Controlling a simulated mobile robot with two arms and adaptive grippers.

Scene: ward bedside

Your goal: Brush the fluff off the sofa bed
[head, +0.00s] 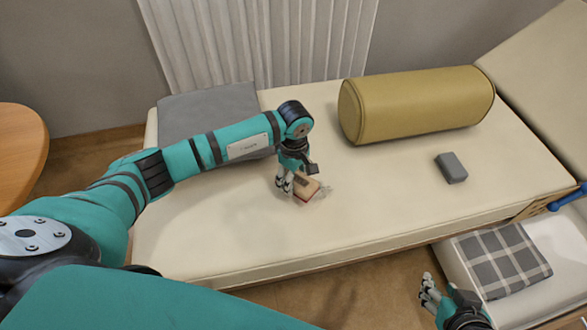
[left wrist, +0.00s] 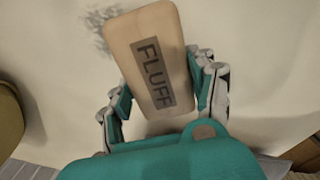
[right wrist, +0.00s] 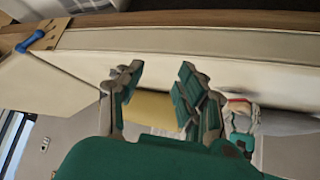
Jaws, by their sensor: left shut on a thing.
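The cream sofa bed (head: 235,248) stretches across the head view. My left gripper (head: 285,184) is low over its middle, shut on a wooden brush (head: 307,187). In the left wrist view the brush (left wrist: 153,65) lies between the two fingers, with the word FLUFF on its back. A grey patch of fluff (left wrist: 95,38) shows beside the brush's far end, and a faint trace of it (head: 326,190) is at the brush's right in the head view. My right gripper (head: 430,290) is open and empty off the front edge; its fingers (right wrist: 157,95) stand apart.
A mustard bolster (head: 415,103) lies at the back right and a grey cushion (head: 185,115) at the back left. A small dark grey block (head: 451,168) sits on the right. A checked cloth (head: 495,262) lies in a white container (head: 555,245) below the front edge.

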